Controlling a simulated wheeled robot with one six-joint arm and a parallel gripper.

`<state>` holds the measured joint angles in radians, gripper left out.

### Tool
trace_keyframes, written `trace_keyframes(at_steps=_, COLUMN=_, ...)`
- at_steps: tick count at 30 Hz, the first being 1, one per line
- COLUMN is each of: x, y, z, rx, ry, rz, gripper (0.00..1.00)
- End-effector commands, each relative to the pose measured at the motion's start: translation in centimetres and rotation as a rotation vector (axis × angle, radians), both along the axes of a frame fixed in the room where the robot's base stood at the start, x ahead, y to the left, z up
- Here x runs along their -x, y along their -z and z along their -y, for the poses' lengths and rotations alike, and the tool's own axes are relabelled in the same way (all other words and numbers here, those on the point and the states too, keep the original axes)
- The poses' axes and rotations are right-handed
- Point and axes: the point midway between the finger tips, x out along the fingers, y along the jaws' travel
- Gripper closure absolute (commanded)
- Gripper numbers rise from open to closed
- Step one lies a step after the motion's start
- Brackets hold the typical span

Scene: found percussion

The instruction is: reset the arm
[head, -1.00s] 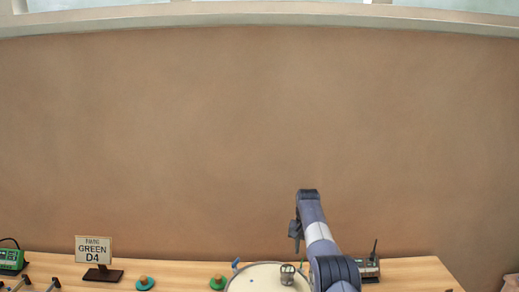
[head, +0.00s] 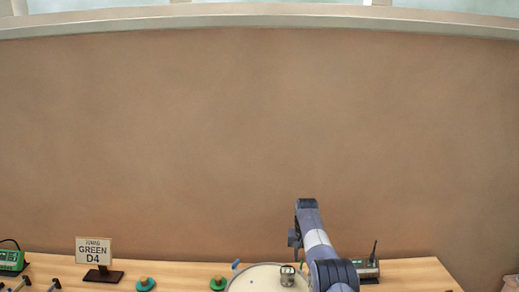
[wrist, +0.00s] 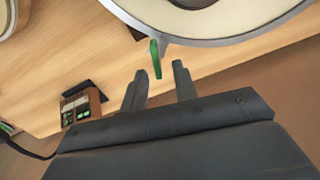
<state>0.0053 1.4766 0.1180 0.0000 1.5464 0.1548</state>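My arm rises at the right of the head view, and my gripper (head: 294,240) hangs from its end above the table's back. In the wrist view my gripper (wrist: 160,68) has its two dark fingers apart with nothing held between them. A round drum with a pale head (head: 255,281) stands on the table below, partly hidden by the arm. A small grey metal object (head: 287,275) sits on the drum head. A green piece (wrist: 155,58) shows at the drum's rim, beyond the fingertips.
A sign reading GREEN D4 (head: 94,251) stands on the wooden table (head: 185,270). Two green discs with orange tops (head: 145,284) (head: 218,283) lie between sign and drum. A green device (head: 11,262) is far left; a grey box with an antenna (head: 367,267) is right of my arm.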

Motion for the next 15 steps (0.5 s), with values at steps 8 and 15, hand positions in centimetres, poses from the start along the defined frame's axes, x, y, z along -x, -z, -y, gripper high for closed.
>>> trace_keyframes(at_steps=8, x=0.0, y=0.06, z=-0.36, rx=0.0, ry=-0.227, rz=-0.001, gripper=0.72)
trace_keyframes(at_steps=15, x=0.04, y=0.05, z=-0.64, rx=0.0, ry=-0.425, rz=0.0, gripper=0.72)
